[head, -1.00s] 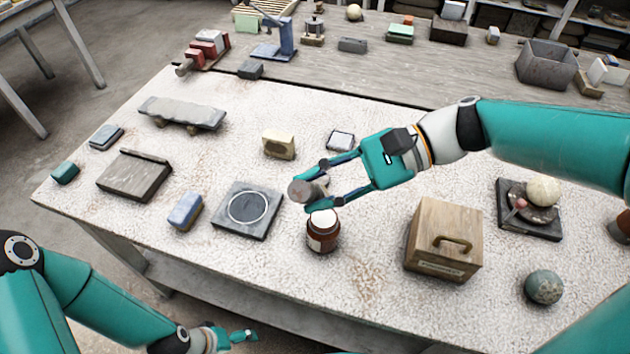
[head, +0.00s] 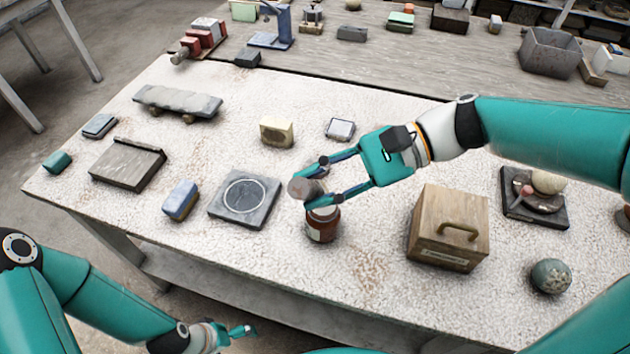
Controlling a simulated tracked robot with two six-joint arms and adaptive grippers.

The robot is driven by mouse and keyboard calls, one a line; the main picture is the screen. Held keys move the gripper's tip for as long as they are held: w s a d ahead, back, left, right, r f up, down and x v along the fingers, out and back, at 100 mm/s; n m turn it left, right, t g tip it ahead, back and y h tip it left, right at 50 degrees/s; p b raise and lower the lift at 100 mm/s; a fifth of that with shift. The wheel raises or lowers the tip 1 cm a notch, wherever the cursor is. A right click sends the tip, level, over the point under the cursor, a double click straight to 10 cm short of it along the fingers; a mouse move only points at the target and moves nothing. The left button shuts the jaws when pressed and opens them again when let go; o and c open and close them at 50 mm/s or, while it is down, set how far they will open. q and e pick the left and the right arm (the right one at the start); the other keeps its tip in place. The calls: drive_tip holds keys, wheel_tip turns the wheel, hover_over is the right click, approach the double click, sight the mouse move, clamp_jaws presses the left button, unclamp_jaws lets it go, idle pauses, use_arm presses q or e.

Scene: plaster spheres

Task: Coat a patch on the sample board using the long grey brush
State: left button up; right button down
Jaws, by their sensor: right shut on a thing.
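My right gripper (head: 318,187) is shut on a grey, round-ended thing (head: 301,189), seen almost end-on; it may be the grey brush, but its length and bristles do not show. It is just above a brown jar (head: 321,230) with a pale label, and a lower finger covers part of the jar's mouth. I cannot tell whether they touch. A dark square slab with a pale ring (head: 268,203) lies left of the jar. A grey-brown board with a raised back edge (head: 125,168) lies farther left; which is the sample board is unclear. My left gripper (head: 240,332) is low, off the table's front edge.
A wooden box with a handle (head: 447,229) stands right of the jar, with a mottled ball (head: 551,276) beyond it. The front middle is clear.

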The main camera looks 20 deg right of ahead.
drive_tip(key=shift+f+b, duration=0.3)
drive_tip(key=shift+f, duration=0.2)
idle(1.3)
wheel_tip(320, 180, up, 7)
drive_tip(key=p, duration=0.6)
drive_tip(key=shift+r, duration=0.1)
idle(0.8)
